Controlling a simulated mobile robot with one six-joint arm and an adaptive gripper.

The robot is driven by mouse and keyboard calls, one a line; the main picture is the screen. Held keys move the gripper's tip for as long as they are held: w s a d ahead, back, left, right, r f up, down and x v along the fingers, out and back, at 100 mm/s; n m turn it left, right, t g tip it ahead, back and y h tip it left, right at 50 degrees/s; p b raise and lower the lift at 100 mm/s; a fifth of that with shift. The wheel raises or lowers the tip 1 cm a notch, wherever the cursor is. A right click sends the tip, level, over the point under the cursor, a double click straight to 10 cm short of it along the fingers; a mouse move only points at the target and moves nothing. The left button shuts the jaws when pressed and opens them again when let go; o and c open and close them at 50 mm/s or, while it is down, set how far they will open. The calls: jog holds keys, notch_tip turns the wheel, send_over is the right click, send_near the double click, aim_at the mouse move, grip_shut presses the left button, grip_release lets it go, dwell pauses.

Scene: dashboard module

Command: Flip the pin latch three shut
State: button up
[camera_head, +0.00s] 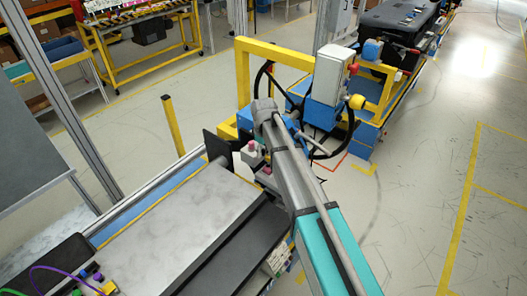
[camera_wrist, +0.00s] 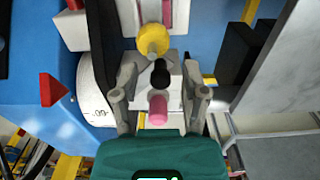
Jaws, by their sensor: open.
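In the wrist view my gripper (camera_wrist: 159,94) is open, one finger on each side of a small pale block (camera_wrist: 143,88). A pink knob (camera_wrist: 157,109) and a black knob (camera_wrist: 160,74) show in the gap between the fingers. A yellow ball-shaped knob (camera_wrist: 152,40) lies just beyond the fingers. I cannot tell which of these parts, if any, is pin latch three, or whether the fingers touch the block. In the head view my arm reaches up to the end of the bench, and its links partly hide the gripper. A pink knob (camera_head: 252,146) shows beside the arm there.
A grey-topped bench (camera_head: 175,215) lies left of my arm. A yellow frame (camera_head: 275,50) with a white box (camera_head: 331,74) stands beyond its end. A yellow post (camera_head: 172,125) stands to the left. Open floor (camera_head: 430,170) lies right.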

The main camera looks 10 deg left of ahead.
aim_at(253, 156)
grip_shut()
jog(key=shift+a+m, duration=0.15)
jog(key=shift+m, duration=0.15)
jog(key=a+m, duration=0.1)
jog(key=m, duration=0.2)
jog(key=a+m, duration=0.1)
jog(key=m, duration=0.1)
jog(key=a+m, duration=0.2)
jog(key=m, duration=0.1)
jog(key=shift+w+m, duration=0.1)
jog(key=shift+m, duration=0.2)
jog(key=shift+a, duration=0.1)
dwell(0.5)
grip_release()
dwell(0.6)
